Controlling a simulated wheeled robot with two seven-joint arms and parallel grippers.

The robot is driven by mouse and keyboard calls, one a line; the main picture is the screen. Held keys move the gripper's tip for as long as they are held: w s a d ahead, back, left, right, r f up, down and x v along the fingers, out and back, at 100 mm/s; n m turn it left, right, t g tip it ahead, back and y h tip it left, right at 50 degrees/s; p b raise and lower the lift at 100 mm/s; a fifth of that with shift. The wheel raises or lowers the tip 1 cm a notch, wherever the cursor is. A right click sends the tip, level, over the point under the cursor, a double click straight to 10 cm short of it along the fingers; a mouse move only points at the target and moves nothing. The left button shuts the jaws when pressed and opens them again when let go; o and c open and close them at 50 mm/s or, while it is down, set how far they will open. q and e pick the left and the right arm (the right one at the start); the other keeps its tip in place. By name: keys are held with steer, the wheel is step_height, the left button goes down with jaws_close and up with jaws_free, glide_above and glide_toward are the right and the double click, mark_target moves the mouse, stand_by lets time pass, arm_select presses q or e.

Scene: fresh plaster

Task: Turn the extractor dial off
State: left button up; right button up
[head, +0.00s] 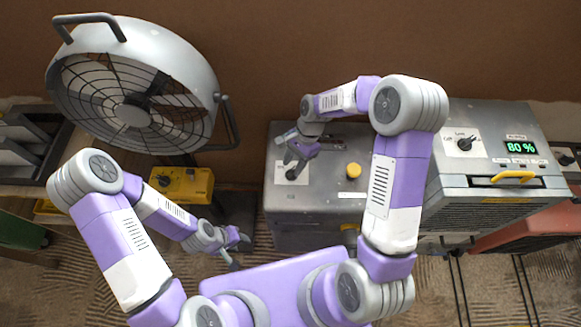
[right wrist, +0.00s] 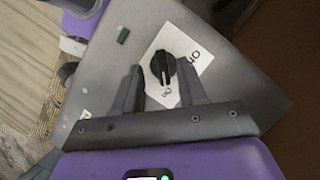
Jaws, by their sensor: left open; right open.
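A black dial (right wrist: 163,67) on a white label (right wrist: 182,47) with partly readable lettering sits on a grey metal box in the right wrist view. In the head view the dial (head: 291,175) is at the left of the box's top (head: 325,193). My right gripper (right wrist: 160,86) is open, its fingers short of the dial and on either side of its near end, not closed on it. In the head view the right gripper (head: 293,149) hangs just above the dial. My left gripper (head: 238,251) is open and empty, low left of the box.
A yellow button (head: 353,170) is on the same box. To the right stands a grey unit (head: 490,130) with its own dial (head: 465,144) and a green 80 % display (head: 522,147). A large fan (head: 135,85) and a yellow box (head: 182,184) are at the left.

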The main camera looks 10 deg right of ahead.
mark_target(290, 172)
steer(key=shift+x, duration=1.6)
steer(key=shift+w, duration=0.1)
steer(key=shift+c, duration=0.4)
jaws_close()
